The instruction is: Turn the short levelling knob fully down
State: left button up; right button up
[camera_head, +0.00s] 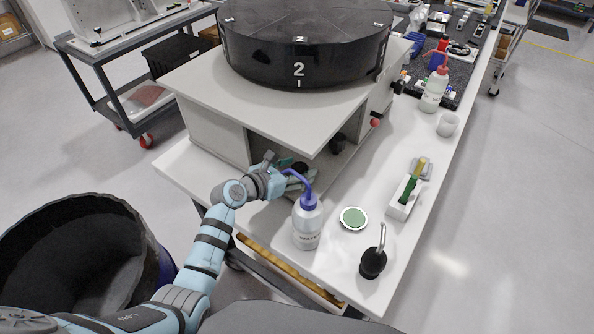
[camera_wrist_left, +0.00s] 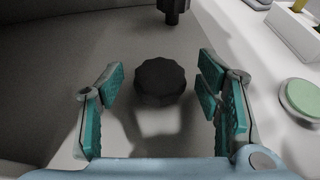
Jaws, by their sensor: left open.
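My left gripper (camera_head: 287,170) reaches in from the left to the opening under the white top of the fixture. In the left wrist view the gripper (camera_wrist_left: 161,95) is open, with its teal finger pads apart on either side. A black scalloped knob (camera_wrist_left: 160,82) sits between and slightly beyond the pads, with a gap on both sides. This knob also shows in the head view (camera_head: 300,168), partly hidden by the gripper. A second black knob or post (camera_wrist_left: 174,8) is cut off at the top of the wrist view. I cannot tell their heights well. My right gripper is not in view.
A large black disc (camera_head: 300,69) marked 2 rests on the white top (camera_head: 245,105) above the opening. A white bottle with a blue cap (camera_head: 308,222) stands close to my left gripper.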

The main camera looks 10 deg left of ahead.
pick_arm(q)
jog(key=c, duration=1.2)
jog(key=shift+o, duration=0.2)
jog(key=shift+a, duration=0.1)
jog(key=shift+w+a+f+m+g+h+b, duration=0.1)
jog(key=shift+m+g+h+b, duration=0.5)
jog(key=shift+m+h+b, duration=0.15)
jog(key=shift+w+f+m+g+h+b, duration=0.1)
jog(key=shift+m+g+h+b, duration=0.5)
jog(key=shift+m, duration=0.25)
jog(key=shift+r+m+g+h+b, duration=0.1)
jog(key=shift+m+g+h+b, duration=0.85)
jog(key=shift+m+g+b, duration=0.3)
